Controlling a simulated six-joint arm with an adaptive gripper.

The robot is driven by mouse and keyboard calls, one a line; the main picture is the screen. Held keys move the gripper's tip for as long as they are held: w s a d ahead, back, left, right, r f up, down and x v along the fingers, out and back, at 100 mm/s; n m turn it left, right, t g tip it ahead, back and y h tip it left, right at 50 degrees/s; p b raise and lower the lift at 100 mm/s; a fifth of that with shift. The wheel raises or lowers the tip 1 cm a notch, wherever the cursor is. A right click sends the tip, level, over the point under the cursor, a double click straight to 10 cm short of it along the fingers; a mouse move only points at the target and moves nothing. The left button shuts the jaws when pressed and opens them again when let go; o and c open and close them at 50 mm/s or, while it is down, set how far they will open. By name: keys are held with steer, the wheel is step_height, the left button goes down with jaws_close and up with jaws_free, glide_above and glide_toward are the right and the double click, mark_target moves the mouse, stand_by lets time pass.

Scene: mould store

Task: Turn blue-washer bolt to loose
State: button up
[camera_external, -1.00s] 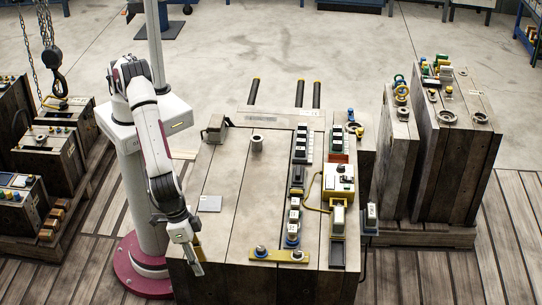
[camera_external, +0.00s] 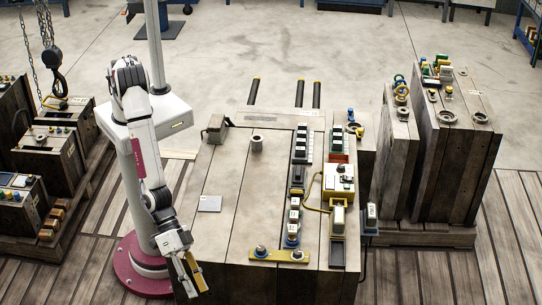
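Two bolts stand on a yellow plate (camera_external: 279,256) at the front of the wooden mould block. The left bolt (camera_external: 261,251) shows a blue washer under its head. The right bolt (camera_external: 297,254) has a paler, greyish look, and its washer colour is hard to tell. My gripper (camera_external: 195,283) hangs at the front left edge of the block, left of the yellow plate and clear of both bolts. Its fingers point down and look spread a little apart, with nothing seen between them.
A row of black-and-white parts and a yellow-and-white unit (camera_external: 338,180) stand on the right half of the block. A grey plate (camera_external: 210,204) lies on its left half. A cup-like post (camera_external: 257,144) stands toward the back. The middle top between them is clear.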

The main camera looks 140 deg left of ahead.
steer(key=s+a+r+t+y, duration=0.15)
steer(key=a+y, duration=0.35)
steer(key=a, duration=0.5)
steer(key=g+y, duration=0.1)
steer(key=y, duration=0.4)
glide_toward(258, 247)
steer(key=shift+x, duration=0.85)
steer(key=shift+w, duration=0.15)
steer(key=shift+x, duration=3.85)
